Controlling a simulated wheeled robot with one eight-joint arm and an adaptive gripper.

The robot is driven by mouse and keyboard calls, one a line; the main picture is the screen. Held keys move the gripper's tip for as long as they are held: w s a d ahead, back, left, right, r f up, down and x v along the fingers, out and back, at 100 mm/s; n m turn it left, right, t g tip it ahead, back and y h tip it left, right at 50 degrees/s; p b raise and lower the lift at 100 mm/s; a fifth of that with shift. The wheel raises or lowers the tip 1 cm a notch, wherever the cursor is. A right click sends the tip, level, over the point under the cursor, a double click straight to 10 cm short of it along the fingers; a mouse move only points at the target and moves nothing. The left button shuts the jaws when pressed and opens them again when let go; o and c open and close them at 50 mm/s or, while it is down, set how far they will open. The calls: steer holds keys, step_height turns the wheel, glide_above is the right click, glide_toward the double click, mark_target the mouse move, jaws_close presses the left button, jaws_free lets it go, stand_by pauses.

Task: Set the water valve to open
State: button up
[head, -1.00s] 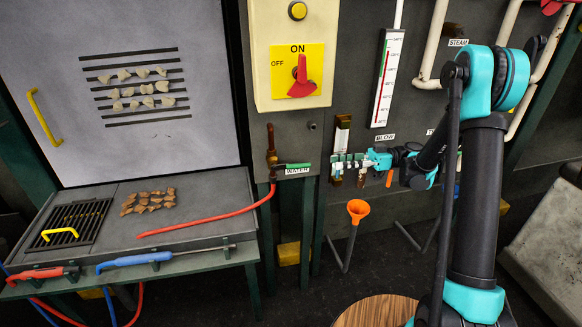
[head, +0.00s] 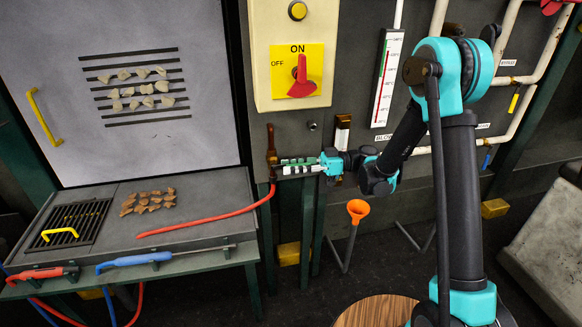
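The water valve is on a brown copper pipe (head: 271,150) at the front of the panel, above the red hose. Its green handle pointed right a moment ago; my gripper now covers most of it. My gripper (head: 284,167) reaches in from the right, its fingers level and pointing left, with the tips close beside the pipe. The fingers lie along the handle's place. I cannot tell whether they are touching or closed on it. The WATER label is hidden behind the gripper.
An orange funnel (head: 357,210) stands below right of the gripper. A red hose (head: 205,221) runs left from the valve over the metal table (head: 215,190).

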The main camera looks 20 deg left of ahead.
steer(key=shift+a, duration=0.1)
steer(key=shift+c, duration=0.3)
jaws_close()
